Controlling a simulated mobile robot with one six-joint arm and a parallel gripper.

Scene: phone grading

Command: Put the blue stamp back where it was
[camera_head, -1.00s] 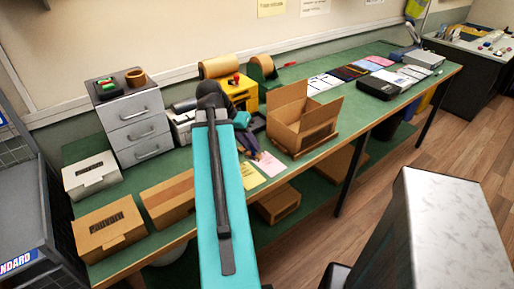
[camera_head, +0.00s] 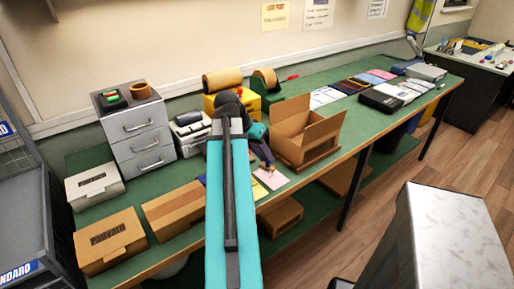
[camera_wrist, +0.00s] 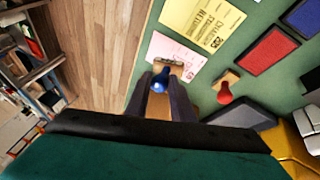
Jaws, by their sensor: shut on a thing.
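The blue stamp (camera_wrist: 159,84) is between the fingertips of my gripper (camera_wrist: 160,97) in the wrist view. My gripper is shut on its blue handle, and its wooden block points toward the pink sheet (camera_wrist: 174,53). I cannot tell whether the block touches the sheet. A red stamp (camera_wrist: 224,95) with a wooden block stands on the green bench, right of my gripper. A blue ink pad (camera_wrist: 304,15) and a red ink pad (camera_wrist: 267,49) lie farther right. In the head view my gripper (camera_head: 267,168) is by the pink sheet (camera_head: 272,179); the stamp is too small to tell there.
A yellow sheet (camera_wrist: 201,27) lies beside the pink one. An open cardboard box (camera_head: 308,135) stands right of my gripper. Closed boxes (camera_head: 108,238) and a grey drawer unit (camera_head: 140,132) stand left. Phones and cards line the bench's far right. The bench's front edge is close.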

